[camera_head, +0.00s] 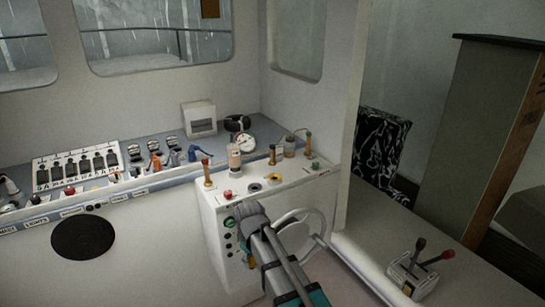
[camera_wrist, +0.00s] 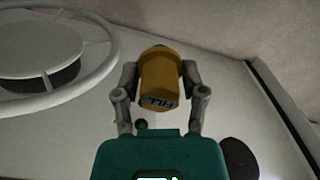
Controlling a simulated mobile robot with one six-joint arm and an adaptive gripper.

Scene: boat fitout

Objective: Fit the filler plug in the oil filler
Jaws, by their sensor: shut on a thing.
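The yellow filler plug (camera_wrist: 160,78) is between the two fingers of my gripper (camera_wrist: 160,85) in the wrist view, with dark lettering on its near face. The fingers are shut on its sides. In the head view a small yellow part (camera_head: 250,263), which looks like the plug, shows beside my teal gripper, low in front of the console. A yellow ring with a dark centre (camera_head: 274,179) on the console top looks like the oil filler; a dark round fitting (camera_head: 254,187) sits beside it. The plug is apart from both.
The console (camera_head: 211,215) carries several brass-coloured posts, a bottle (camera_head: 234,157) and a gauge (camera_head: 243,141). A steering wheel (camera_head: 325,226) is right of my arm and also in the wrist view (camera_wrist: 60,100). Control levers (camera_head: 415,275) stand at lower right.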

